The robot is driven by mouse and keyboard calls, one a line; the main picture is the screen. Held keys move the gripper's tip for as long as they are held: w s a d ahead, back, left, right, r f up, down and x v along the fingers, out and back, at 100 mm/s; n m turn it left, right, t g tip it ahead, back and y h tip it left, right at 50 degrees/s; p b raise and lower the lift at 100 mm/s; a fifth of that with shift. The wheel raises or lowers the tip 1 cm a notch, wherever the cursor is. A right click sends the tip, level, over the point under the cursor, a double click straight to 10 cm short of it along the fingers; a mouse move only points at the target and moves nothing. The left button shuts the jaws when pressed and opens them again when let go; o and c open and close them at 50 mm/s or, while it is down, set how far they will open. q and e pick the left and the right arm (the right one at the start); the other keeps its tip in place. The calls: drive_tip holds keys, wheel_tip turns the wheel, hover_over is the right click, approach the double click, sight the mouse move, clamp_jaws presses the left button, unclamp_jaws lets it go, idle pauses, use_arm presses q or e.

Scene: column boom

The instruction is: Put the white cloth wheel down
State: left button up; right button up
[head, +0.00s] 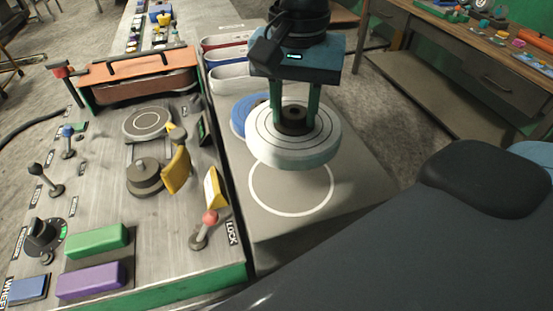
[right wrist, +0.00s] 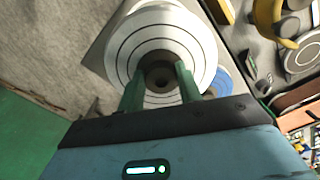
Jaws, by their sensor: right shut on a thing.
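The white cloth wheel (head: 292,150) is a thick pale disc with dark stitched rings and a dark hub. My right gripper (head: 296,118) points down and is shut on the hub at its middle. The wheel appears to hang above a grey board with a white ring outline (head: 290,212), which shows below it. In the right wrist view the wheel (right wrist: 195,45) lies between and beyond the fingers of my right gripper (right wrist: 160,85). The wheel hides part of a blue wheel (head: 240,112) behind it. My left gripper is not in view.
Left of the board stands a metal machine panel (head: 100,190) with levers, a knob, green and purple blocks and a round plate (head: 147,123). Several coloured belts (head: 228,62) stand at the board's back. A workbench (head: 470,50) is at the right.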

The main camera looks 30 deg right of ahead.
drive_tip(key=shift+s, duration=0.1)
drive_tip(key=shift+s+f, duration=0.15)
drive_tip(key=shift+f, duration=4.8)
drive_tip(key=shift+f, duration=0.1)
drive_tip(key=o, duration=1.1)
drive_tip(key=shift+o, duration=0.2)
wheel_tip(320, 180, up, 12)
drive_tip(key=shift+r, duration=0.15)
